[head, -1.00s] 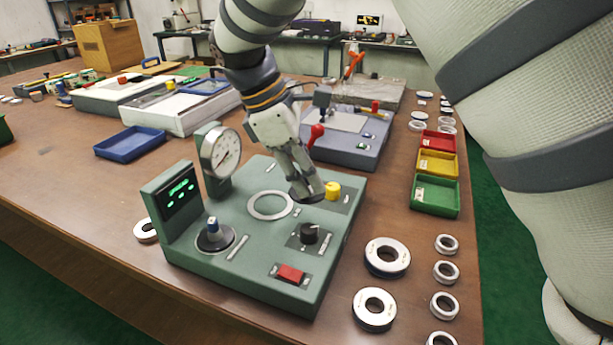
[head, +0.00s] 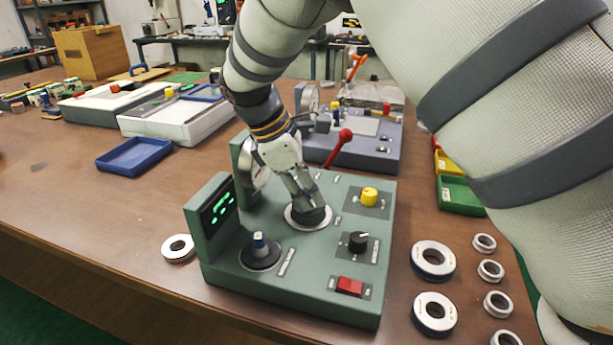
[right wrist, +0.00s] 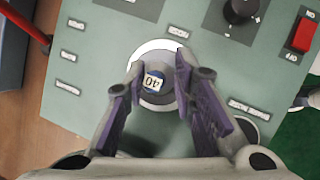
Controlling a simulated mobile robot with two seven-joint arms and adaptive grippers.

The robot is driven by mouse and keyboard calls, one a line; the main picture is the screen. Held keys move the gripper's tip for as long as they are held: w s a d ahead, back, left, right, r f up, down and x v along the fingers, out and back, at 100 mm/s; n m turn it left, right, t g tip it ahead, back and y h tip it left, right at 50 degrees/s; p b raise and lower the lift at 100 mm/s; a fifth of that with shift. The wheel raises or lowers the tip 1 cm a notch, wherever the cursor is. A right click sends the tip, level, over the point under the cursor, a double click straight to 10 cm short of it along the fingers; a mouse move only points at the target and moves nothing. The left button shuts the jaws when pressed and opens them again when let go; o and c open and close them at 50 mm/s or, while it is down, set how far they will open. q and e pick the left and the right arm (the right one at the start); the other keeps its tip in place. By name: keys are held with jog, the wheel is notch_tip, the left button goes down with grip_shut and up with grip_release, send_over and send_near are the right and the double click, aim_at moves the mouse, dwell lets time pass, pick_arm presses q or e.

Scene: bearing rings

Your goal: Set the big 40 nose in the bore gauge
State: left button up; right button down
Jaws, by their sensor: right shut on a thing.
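The big 40 nose (head: 313,217) is a dark disc with a blue grip; its label "40" (right wrist: 153,82) shows in the right wrist view. My right gripper (head: 306,203) is shut on it, the fingers pointing down on either side of the grip. The nose is over the silver ring seat (head: 292,221) in the top of the green bore gauge (head: 305,268). The ring shows around the nose, which looks roughly centred. I cannot tell whether it is fully down, as the fingers hide part of it. My left gripper is not in view.
Loose bearing rings (head: 433,261) lie at right.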

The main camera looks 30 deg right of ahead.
jog(key=shift+r, duration=0.2)
jog(key=shift+f, duration=0.1)
dwell(0.4)
jog(key=shift+f, duration=1)
jog(key=c, duration=1.2)
grip_release()
jog(key=shift+c, duration=0.2)
jog(key=shift+f, duration=0.1)
jog(key=v, duration=1.2)
